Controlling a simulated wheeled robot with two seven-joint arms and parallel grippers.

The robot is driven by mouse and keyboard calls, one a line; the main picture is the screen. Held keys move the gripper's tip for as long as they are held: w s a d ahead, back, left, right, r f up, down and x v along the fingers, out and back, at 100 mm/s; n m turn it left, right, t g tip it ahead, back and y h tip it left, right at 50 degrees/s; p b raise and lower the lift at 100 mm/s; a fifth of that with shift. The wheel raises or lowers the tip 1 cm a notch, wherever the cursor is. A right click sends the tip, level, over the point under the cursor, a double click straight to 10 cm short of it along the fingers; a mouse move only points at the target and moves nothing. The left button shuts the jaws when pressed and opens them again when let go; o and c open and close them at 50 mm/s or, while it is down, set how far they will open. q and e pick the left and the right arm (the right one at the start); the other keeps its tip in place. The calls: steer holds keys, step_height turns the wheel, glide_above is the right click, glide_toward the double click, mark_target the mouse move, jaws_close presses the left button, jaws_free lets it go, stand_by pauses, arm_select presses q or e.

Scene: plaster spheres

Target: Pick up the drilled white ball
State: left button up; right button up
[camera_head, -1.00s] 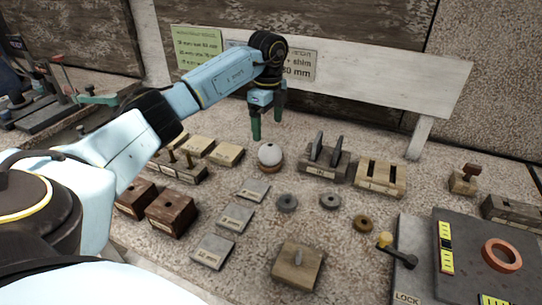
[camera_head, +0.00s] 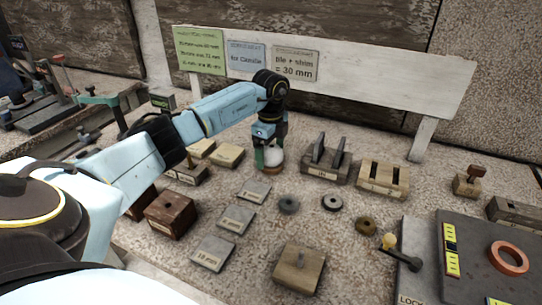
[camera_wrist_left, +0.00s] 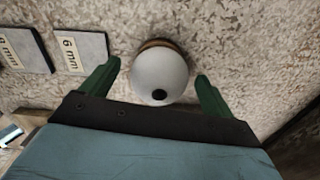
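The white ball (camera_wrist_left: 160,72) with a dark drilled hole sits on a brown ring-like stand (camera_wrist_left: 158,43) in the left wrist view. In the head view the ball (camera_head: 273,156) is partly hidden behind my left gripper (camera_head: 270,160). In the left wrist view my left gripper (camera_wrist_left: 158,75) has its green fingers apart, one on each side of the ball. A small gap shows between the ball and each fingertip. My right gripper is not in view.
Grey labelled plates (camera_head: 236,218) lie in front of the ball. A slotted block with dark uprights (camera_head: 326,160) stands close to the right. Grey rings (camera_head: 289,204) lie in front. A sign board (camera_head: 360,85) rises behind. A dark panel (camera_head: 480,255) is at far right.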

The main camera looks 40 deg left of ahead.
arm_select(q)
steer(key=shift+f, duration=0.1)
steer(key=c, duration=1.1)
